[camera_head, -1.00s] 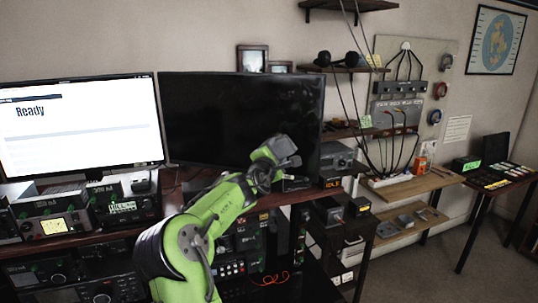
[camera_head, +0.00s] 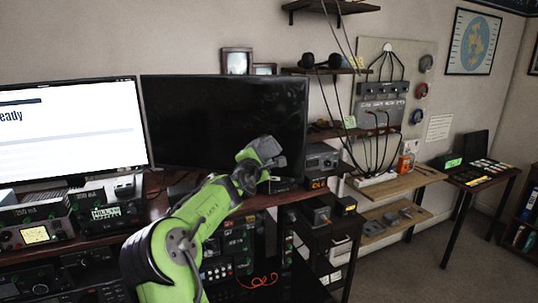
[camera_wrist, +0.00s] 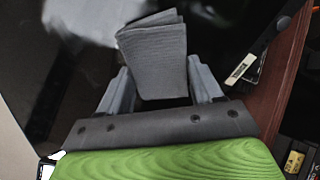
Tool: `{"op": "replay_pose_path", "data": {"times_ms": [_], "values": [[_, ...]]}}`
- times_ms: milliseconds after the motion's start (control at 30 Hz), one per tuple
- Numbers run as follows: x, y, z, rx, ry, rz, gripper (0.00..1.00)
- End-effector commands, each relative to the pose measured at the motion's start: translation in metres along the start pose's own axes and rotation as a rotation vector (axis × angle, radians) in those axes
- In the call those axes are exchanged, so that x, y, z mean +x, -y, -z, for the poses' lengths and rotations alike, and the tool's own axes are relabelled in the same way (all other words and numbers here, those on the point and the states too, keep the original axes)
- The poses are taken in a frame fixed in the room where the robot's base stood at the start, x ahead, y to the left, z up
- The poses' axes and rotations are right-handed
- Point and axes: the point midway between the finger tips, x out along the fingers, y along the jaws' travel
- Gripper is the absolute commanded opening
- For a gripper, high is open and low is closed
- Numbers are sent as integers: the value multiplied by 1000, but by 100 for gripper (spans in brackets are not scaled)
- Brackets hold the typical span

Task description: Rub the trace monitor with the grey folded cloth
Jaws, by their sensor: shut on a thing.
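My gripper (camera_wrist: 160,86) is shut on the grey folded cloth (camera_wrist: 158,55), which sticks out past the fingers in the wrist view. In the head view my gripper (camera_head: 268,152) is in front of the lower right part of the large dark monitor (camera_head: 215,115); the cloth is hidden there. The dark screen (camera_wrist: 50,85) fills much of the wrist view behind the cloth, with a pale patch at the upper left. A small label (camera_wrist: 240,67) sits on the dark edge to the right. I cannot tell whether the cloth touches the screen.
A lit monitor (camera_head: 70,125) reading "eady" stands at the left. Radio units (camera_head: 38,230) sit below it. A grey box (camera_head: 321,160) stands just right of the dark monitor. A wooden shelf (camera_head: 400,183) and cables are farther right. Floor is open at the lower right.

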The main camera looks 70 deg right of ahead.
Motion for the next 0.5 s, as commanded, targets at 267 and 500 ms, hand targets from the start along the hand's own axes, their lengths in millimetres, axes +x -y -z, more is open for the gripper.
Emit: {"op": "replay_pose_path", "data": {"times_ms": [267,500], "values": [[-1,-11,17,-1,-5,-3,41],[-2,-22,34,-1,-1,-1,41]]}}
